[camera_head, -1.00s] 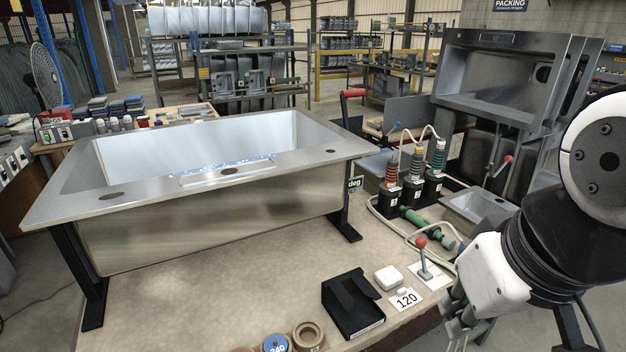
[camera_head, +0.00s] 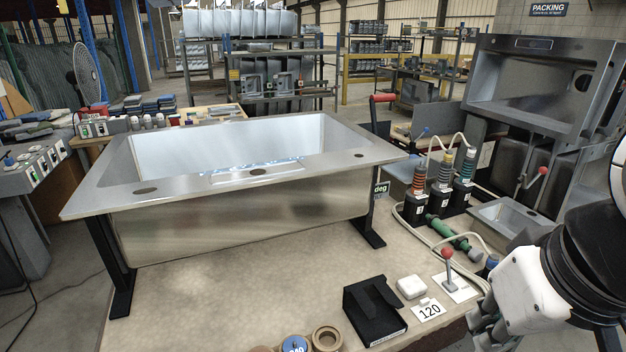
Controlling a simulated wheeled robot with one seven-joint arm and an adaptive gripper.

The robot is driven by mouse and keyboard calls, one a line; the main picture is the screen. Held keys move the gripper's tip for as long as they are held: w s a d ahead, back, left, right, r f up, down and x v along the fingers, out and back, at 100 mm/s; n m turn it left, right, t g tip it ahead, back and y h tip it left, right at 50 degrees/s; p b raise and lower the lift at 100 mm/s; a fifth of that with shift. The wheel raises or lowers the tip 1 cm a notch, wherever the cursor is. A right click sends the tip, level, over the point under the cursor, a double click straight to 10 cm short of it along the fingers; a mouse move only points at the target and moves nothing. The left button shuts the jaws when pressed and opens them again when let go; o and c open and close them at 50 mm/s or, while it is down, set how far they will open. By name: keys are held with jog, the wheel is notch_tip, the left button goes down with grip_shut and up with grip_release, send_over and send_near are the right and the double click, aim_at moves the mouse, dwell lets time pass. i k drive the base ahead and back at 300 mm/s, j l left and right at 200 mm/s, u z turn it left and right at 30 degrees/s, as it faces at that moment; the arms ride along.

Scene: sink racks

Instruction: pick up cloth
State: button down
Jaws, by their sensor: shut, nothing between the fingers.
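Low stacks of blue and dark flat pieces (camera_head: 150,104), which look like folded cloth, lie on the wooden bench at the back left. They are too small to be sure of. More flat, folded-looking pieces (camera_head: 26,131) lie at the far left edge. My gripper (camera_head: 482,332) is at the lower right, beside the front table, shut and empty.
A large steel sink (camera_head: 240,215) on black legs stands between my gripper and the back bench. Bottles with hoses (camera_head: 441,190) stand right.

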aim_at(411, 287)
jog(key=i+j+z, duration=0.1)
jog(key=z, duration=0.25)
jog(key=j+z, duration=0.35)
jog(key=i+j+z, duration=0.1)
jog(key=z, duration=0.25)
jog(key=j, duration=0.1)
